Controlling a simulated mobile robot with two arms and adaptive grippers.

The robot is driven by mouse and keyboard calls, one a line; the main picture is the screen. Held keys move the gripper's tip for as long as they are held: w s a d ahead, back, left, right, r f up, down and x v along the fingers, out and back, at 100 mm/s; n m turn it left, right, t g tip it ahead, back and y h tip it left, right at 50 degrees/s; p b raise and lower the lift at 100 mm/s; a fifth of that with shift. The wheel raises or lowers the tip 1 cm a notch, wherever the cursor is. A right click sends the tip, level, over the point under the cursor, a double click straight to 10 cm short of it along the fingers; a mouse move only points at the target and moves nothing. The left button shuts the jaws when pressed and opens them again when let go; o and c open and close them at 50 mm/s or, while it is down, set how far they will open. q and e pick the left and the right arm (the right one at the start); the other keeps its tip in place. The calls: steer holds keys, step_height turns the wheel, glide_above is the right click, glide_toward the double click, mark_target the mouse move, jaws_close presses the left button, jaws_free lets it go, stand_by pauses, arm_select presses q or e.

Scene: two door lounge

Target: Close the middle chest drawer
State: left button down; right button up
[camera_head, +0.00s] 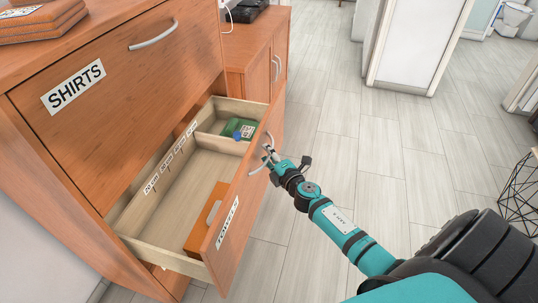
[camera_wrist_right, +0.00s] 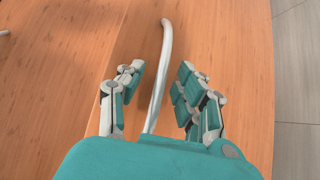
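The wooden chest has an open drawer (camera_head: 248,190), pulled well out below the shut drawer (camera_head: 120,85) labelled SHIRTS. The open drawer's front carries a label and a silver bar handle (camera_head: 258,168). My right gripper is at this handle (camera_head: 284,161). In the right wrist view the handle (camera_wrist_right: 157,80) runs between the fingers of my right gripper (camera_wrist_right: 161,72), with gaps on both sides. The gripper is open around the handle, and I cannot tell whether it touches the drawer front. My left gripper is not in view.
The open drawer holds a green packet (camera_head: 232,130) with a blue item and an orange box (camera_head: 205,225). A wire-frame object (camera_head: 520,195) stands at right. The tiled floor is clear.

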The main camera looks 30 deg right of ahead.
steer(key=shift+w, duration=0.1)
jaws_close()
stand_by(0.5)
